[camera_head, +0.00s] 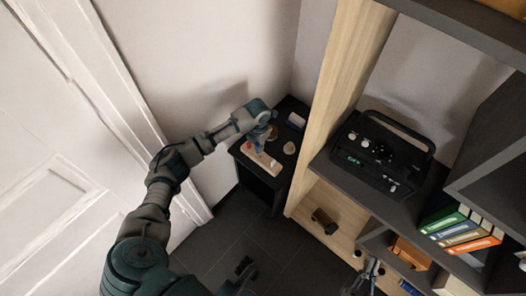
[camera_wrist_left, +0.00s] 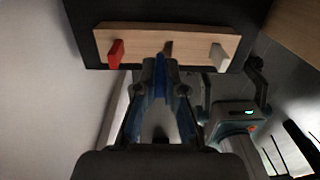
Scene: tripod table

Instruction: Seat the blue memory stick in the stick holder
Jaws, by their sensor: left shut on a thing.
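The wooden stick holder (camera_head: 266,164) lies on a small dark table (camera_head: 262,180). In the left wrist view the holder (camera_wrist_left: 140,40) carries a red stick (camera_wrist_left: 115,54) at its left and a white stick (camera_wrist_left: 219,56) at its right. A narrow brown piece or slot (camera_wrist_left: 168,48) shows between them. My left gripper (camera_wrist_left: 160,80) is shut on the blue memory stick (camera_wrist_left: 160,62), in front of the holder's middle; I cannot tell whether the stick touches it. In the head view my left gripper (camera_head: 259,143) is over the holder. My right gripper (camera_head: 368,273) is low at the bottom; its fingers are unclear.
A round beige item (camera_head: 289,148) and a pale box (camera_head: 296,121) stand on the table's right side. A wooden shelf panel (camera_head: 328,100) rises to the right, with a black radio (camera_head: 375,152) and books (camera_head: 460,230) on the shelves. A wall closes the back.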

